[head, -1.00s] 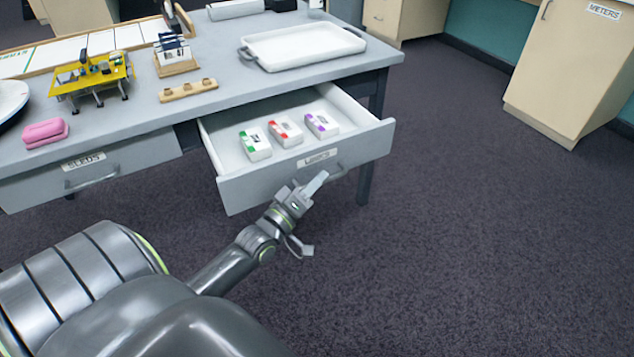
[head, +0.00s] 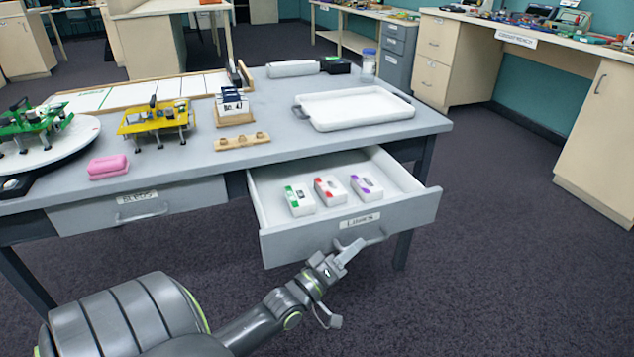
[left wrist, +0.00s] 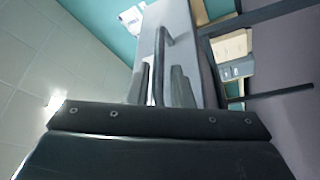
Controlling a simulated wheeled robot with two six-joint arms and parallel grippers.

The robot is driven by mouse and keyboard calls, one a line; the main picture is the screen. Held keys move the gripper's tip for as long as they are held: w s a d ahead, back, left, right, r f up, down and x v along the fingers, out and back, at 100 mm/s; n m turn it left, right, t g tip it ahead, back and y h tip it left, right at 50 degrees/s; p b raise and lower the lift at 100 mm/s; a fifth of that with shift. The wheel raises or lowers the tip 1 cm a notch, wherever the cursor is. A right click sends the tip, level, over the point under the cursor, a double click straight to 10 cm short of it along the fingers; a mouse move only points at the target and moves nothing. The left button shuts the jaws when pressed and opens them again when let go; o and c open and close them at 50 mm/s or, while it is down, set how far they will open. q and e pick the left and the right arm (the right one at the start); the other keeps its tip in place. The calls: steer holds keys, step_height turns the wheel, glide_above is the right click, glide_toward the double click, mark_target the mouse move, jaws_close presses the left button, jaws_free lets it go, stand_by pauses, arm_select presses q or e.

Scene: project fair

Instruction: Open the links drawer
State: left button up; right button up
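The links drawer (head: 408,219) is pulled well out from under the grey table. A label that reads roughly LINKS (head: 360,220) is on its front, above a bar handle (head: 374,240). Three small white boxes lie inside, marked green (head: 300,201), red (head: 329,192) and purple (head: 367,187). My left gripper (head: 346,250) is at the handle. In the left wrist view its fingers (left wrist: 163,88) stand apart, one on each side of the handle bar (left wrist: 161,50), with narrow gaps showing. My right gripper is not in view.
A closed drawer (head: 95,212) is at the left of the table (head: 290,152). On top are a white tray (head: 350,108), a yellow model (head: 156,117), a pink block (head: 108,167) and a wooden strip (head: 242,141). The floor to the right is clear.

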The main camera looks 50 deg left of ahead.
arm_select(q)
steer(key=v, duration=1.5)
steer(key=shift+s+b, duration=0.45)
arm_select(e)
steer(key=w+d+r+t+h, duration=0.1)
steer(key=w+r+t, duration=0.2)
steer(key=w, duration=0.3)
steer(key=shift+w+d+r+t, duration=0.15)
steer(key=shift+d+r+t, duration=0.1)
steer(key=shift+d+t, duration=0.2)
